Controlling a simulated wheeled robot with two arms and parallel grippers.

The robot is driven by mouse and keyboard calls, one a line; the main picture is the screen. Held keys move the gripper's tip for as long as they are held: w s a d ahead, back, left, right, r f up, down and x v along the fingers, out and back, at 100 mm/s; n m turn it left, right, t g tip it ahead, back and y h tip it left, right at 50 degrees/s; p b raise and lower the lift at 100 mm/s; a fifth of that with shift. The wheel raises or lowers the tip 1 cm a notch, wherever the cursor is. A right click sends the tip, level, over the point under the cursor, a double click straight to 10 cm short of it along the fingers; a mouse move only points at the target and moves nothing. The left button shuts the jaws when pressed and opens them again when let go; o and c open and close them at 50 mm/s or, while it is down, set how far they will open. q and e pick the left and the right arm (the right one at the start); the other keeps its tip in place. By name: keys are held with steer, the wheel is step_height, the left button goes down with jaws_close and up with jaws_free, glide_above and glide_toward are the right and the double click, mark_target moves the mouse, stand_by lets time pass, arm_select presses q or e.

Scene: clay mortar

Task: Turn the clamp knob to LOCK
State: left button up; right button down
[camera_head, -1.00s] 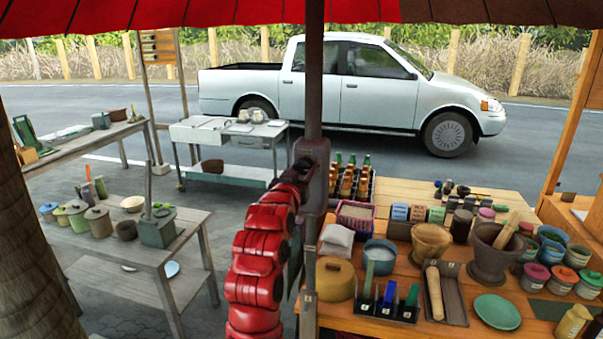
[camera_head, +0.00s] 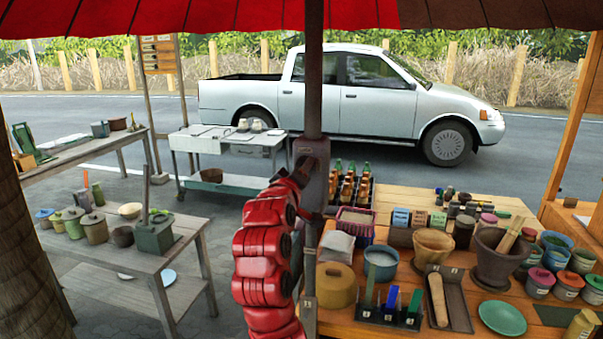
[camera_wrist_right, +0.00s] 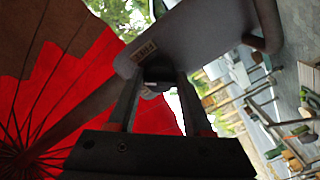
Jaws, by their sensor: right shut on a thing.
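The clamp housing (camera_head: 311,160) is a dark grey block on the umbrella pole (camera_head: 313,80). My right arm, red, rises in front of the pole in the head view, and its gripper (camera_head: 300,176) is at the housing's left side, mostly hidden by the wrist. In the right wrist view a grey clamp body (camera_wrist_right: 200,35) carries a small pale label (camera_wrist_right: 143,51) that seems to read FREE. My right gripper (camera_wrist_right: 158,85) reaches up to it, its two fingers shut on a dark knob (camera_wrist_right: 160,73) below the label. The knob's exact angle is unclear. My left gripper is not in view.
A wooden table (camera_head: 400,258) with pots, a mortar (camera_head: 495,255) and bottles stands right of the pole. A grey table (camera_head: 185,235) with jars stands left. A white cart (camera_head: 228,140) and a pickup (camera_head: 350,100) are behind. The red umbrella canopy (camera_head: 200,15) hangs overhead.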

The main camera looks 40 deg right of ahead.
steer(key=n+p, duration=0.4)
steer(key=n, duration=0.4)
steer(key=shift+r+p, duration=0.15)
steer(key=shift+p, duration=0.15)
steer(key=shift+n, duration=0.3)
steer(key=shift+c, duration=1.6)
jaws_free()
steer(key=shift+s, duration=0.1)
